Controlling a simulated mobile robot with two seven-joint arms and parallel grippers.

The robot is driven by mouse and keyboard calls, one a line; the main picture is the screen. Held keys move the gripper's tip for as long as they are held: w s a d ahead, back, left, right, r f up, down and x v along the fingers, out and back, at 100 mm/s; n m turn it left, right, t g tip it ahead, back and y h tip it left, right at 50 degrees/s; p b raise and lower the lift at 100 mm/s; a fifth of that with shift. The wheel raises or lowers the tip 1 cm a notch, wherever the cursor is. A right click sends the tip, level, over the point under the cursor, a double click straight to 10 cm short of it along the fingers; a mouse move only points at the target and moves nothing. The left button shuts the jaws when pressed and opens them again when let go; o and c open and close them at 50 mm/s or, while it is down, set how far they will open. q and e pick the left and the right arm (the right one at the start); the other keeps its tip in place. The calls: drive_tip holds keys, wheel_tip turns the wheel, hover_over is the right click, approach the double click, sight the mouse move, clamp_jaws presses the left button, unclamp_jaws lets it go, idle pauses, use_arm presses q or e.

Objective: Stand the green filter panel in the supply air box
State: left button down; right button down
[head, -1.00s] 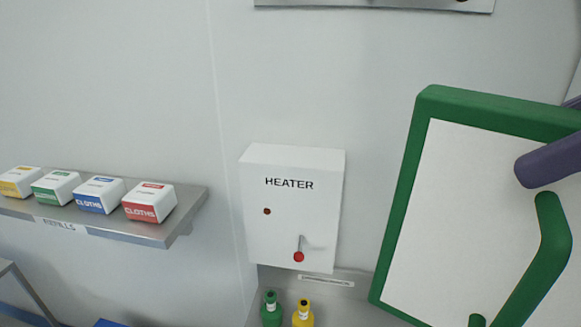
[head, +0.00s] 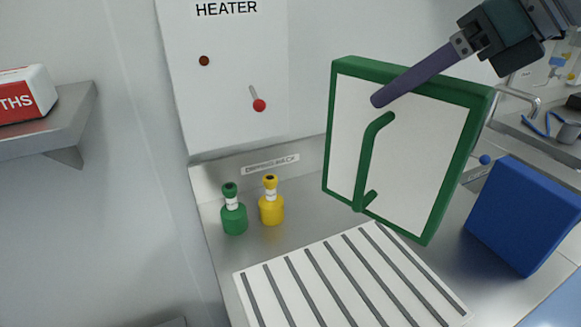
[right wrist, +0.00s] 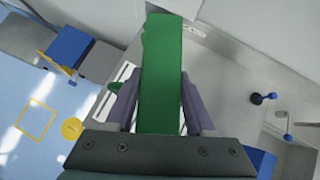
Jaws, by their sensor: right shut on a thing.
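The green filter panel (head: 410,150) has a green frame, a white face and a green bar handle (head: 370,150). It is held tilted above the steel counter, beyond and right of a slotted white rack. My right gripper (head: 390,92) is shut on the panel's upper edge, with one purple finger across the white face. In the right wrist view the panel (right wrist: 161,80) shows edge-on between the two fingers (right wrist: 160,112). My left gripper is not in view. I cannot make out a supply air box in these frames.
A slotted white rack (head: 340,280) lies on the counter. A green bottle (head: 233,215) and a yellow bottle (head: 271,207) stand left of the panel, below the heater box (head: 225,75). A blue block (head: 525,215) stands at right. A shelf (head: 60,125) juts out at left.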

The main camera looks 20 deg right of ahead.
sight(376, 214)
wheel_tip(376, 214, down, 15)
drive_tip(key=shift+d+b, duration=0.1)
drive_tip(key=shift+b, duration=0.6)
drive_tip(key=shift+f+b, duration=0.5)
drive_tip(key=shift+f, duration=1.85)
drive_tip(key=shift+c, duration=1.2)
unclamp_jaws()
drive_tip(key=shift+f, duration=0.15)
